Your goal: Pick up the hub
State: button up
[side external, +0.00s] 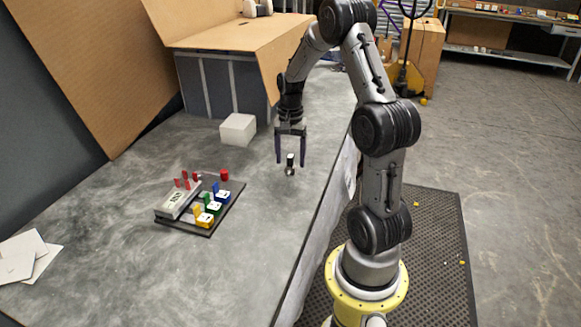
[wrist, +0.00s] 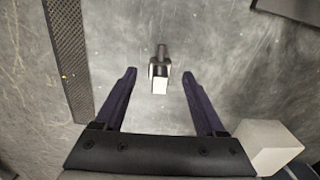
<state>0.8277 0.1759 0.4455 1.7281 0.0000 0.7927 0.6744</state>
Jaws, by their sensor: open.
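A small black piece with a pale, shiny part (side external: 290,160) stands alone on the grey table; in the wrist view it shows a white square face and a dark stem (wrist: 160,70). I cannot tell for sure that it is the hub. A grey box with lettering (side external: 177,200) lies on the dark board to the left. My gripper (side external: 291,163) points down over the small piece, with one finger on either side. It is open and empty. In the wrist view the piece lies between and slightly beyond the fingertips (wrist: 159,76), with gaps on both sides.
The dark board (side external: 226,212) also carries blue, green and yellow blocks and red pieces. A white block (side external: 238,129) stands behind it and shows at the wrist view's lower right (wrist: 266,147). Cardboard panels and a box close off the back. Table around the small piece is clear.

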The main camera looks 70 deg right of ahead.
jog(key=shift+f, duration=1.2)
grip_shut()
